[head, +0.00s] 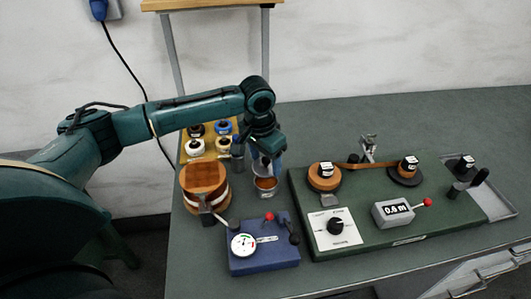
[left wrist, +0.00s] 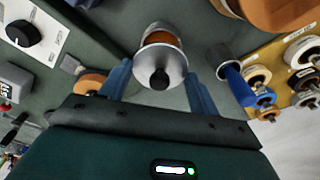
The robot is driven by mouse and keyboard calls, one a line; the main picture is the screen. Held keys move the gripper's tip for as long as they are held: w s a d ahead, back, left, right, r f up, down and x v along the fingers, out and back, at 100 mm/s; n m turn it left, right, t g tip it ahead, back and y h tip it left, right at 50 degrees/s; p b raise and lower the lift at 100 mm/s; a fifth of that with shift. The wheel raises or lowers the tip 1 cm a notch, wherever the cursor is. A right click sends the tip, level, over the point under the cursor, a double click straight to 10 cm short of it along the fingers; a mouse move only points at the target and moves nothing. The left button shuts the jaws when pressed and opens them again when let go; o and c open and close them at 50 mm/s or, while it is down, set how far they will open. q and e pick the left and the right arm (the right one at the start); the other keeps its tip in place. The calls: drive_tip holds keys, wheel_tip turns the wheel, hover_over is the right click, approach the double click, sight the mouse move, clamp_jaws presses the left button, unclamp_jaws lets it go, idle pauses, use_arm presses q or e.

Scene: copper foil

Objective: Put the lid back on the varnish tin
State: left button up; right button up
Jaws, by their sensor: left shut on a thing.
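The varnish tin (head: 267,191) stands on the bench, a small silvery tin with amber-brown varnish (head: 265,183) showing. In the left wrist view the amber varnish (left wrist: 162,38) shows just beyond a silver round lid (left wrist: 160,61) with a black knob. My left gripper (head: 266,164) points down above the tin. In the left wrist view its two blue fingers (left wrist: 159,85) are on either side of the lid, shut on it. The lid partly covers the tin's mouth in that view; I cannot tell whether they touch. My right gripper is not in view.
A grey cup with a blue-handled tool (left wrist: 237,82) stands close beside the tin. A wooden drum (head: 205,177) is to the left, a blue gauge box (head: 262,249) in front, and a green winding board (head: 370,235) to the right. Several spools sit on a yellow rack (head: 211,142) behind.

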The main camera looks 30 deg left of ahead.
use_arm(q)
wheel_tip(320, 180, down, 2)
drive_tip(key=shift+f+b, duration=0.1)
drive_tip(key=shift+b, duration=0.45)
drive_tip(key=shift+f, duration=1.2)
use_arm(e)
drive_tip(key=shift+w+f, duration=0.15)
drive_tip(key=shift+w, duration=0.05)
use_arm(q)
drive_tip(key=shift+r+p, duration=0.1)
drive_tip(key=shift+p, duration=0.45)
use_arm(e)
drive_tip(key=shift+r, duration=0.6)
use_arm(q)
drive_tip(key=shift+f, duration=0.2)
idle(0.4)
drive_tip(key=o, duration=1.3)
drive_tip(key=shift+r, duration=0.15)
drive_tip(key=shift+r, duration=3.4)
